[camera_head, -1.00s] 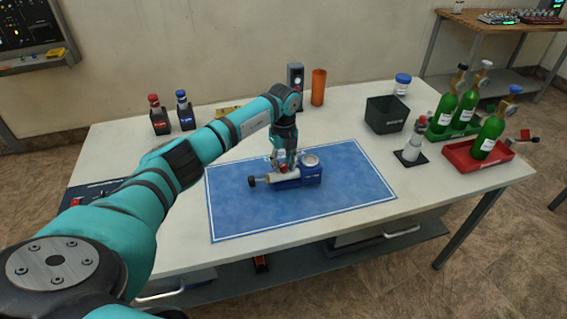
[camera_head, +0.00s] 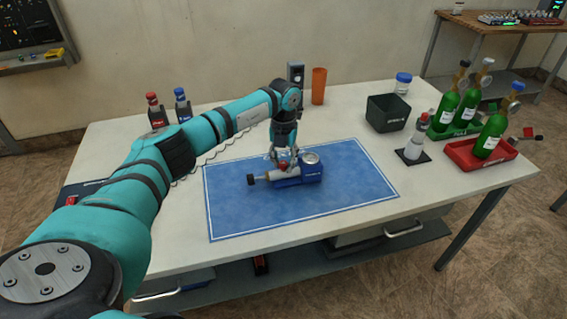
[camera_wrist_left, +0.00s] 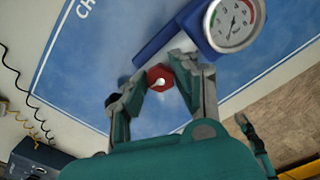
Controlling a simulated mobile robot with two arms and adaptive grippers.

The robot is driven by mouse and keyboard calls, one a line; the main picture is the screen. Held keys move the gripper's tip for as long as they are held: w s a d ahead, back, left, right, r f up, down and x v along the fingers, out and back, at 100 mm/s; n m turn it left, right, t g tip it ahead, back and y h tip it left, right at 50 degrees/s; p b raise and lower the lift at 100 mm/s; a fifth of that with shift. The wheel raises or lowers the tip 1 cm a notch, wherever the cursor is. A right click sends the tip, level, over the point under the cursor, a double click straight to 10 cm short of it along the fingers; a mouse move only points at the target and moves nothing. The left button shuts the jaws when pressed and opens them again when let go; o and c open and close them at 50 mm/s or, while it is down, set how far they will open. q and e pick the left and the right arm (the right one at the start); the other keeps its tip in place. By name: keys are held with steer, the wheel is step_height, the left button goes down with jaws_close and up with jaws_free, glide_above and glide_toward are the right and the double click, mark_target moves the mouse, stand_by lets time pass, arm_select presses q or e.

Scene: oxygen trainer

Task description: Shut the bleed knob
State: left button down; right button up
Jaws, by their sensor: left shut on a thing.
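The regulator (camera_head: 309,174) lies on the blue mat, with a blue body, a round gauge (camera_head: 311,158), a pale barrel and a black knob (camera_head: 251,180) at its left end. The red bleed knob (camera_head: 283,164) is on its upper side. My left gripper (camera_head: 281,157) comes down from above and is shut on this knob. In the left wrist view the red knob (camera_wrist_left: 160,77) sits between the fingertips, and the gauge (camera_wrist_left: 234,22) shows beside them. The knob's stem is hidden.
The blue mat (camera_head: 350,200) is mostly clear around the regulator. Green bottles stand in a red tray (camera_head: 470,158) and a green tray at the right. A dark bin (camera_head: 385,114), a white-bodied bottle (camera_head: 414,148) and an orange cup (camera_head: 319,86) are also on the table.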

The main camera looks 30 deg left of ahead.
arm_select(q)
steer(key=m+b, duration=0.1)
steer(key=m, duration=0.3)
steer(key=shift+m, duration=0.3)
steer(key=m+b, duration=0.1)
steer(key=m, duration=0.2)
steer(key=shift+m, duration=0.4)
steer(key=m+b, duration=0.1)
steer(key=m, duration=0.3)
steer(key=shift+m, duration=1.6)
steer(key=c, duration=1)
jaws_free()
steer(key=shift+d, duration=0.1)
